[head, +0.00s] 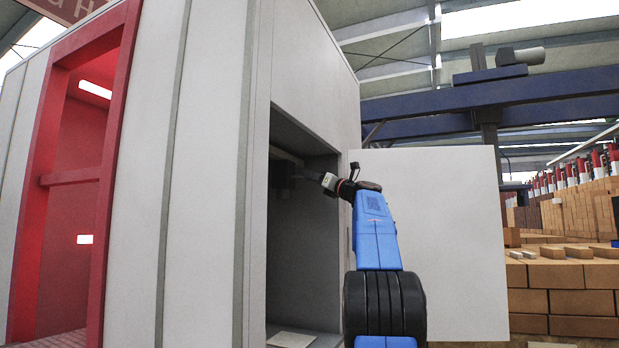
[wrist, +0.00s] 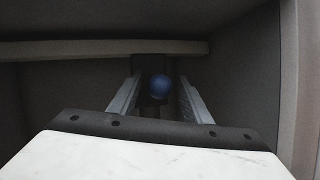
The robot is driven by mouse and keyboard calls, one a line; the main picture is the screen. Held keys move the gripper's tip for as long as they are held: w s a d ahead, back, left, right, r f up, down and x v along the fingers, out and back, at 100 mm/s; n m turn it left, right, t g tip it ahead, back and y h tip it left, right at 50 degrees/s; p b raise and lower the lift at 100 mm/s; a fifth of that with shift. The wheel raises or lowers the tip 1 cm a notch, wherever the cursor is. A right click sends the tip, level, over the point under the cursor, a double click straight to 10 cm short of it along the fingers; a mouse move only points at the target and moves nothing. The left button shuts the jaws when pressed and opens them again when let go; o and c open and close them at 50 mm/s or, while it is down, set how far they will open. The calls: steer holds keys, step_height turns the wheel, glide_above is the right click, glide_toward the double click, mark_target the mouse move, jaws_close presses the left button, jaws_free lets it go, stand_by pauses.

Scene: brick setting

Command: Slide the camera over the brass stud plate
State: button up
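A dark camera body with a round blue lens (wrist: 159,86) shows ahead in the wrist view, below a pale horizontal ledge. My gripper (wrist: 160,82) has its two grey fingers apart, one on each side of the blue lens. A gap seems to show between the dark body and the right finger, so I see no clear grip on it. In the head view my gripper (head: 297,174) reaches into the open cabinet bay, beside a dark boxy shape in shadow. I cannot make out a brass stud plate in either view.
The bay's opening (head: 300,250) is framed by grey cabinet walls, with a white door panel (head: 430,240) swung open at right. A pale ledge (wrist: 60,50) crosses the bay above. A pale flat sheet (head: 291,340) lies at the bay floor. Brick stacks (head: 565,300) stand farther right.

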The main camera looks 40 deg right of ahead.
jaws_close()
steer(key=s+a, duration=0.4)
steer(key=a, duration=0.7)
steer(key=s+a, duration=0.5)
steer(key=a, duration=0.6)
steer(key=shift+s+a, duration=0.15)
steer(key=shift+a, duration=0.1)
steer(key=shift+o, duration=0.9)
jaws_free()
steer(key=shift+a, duration=0.15)
steer(key=shift+s, duration=0.1)
steer(key=v, duration=1.7)
steer(key=shift+s+f, duration=0.1)
steer(key=shift+f, duration=0.05)
steer(key=shift+s, duration=0.1)
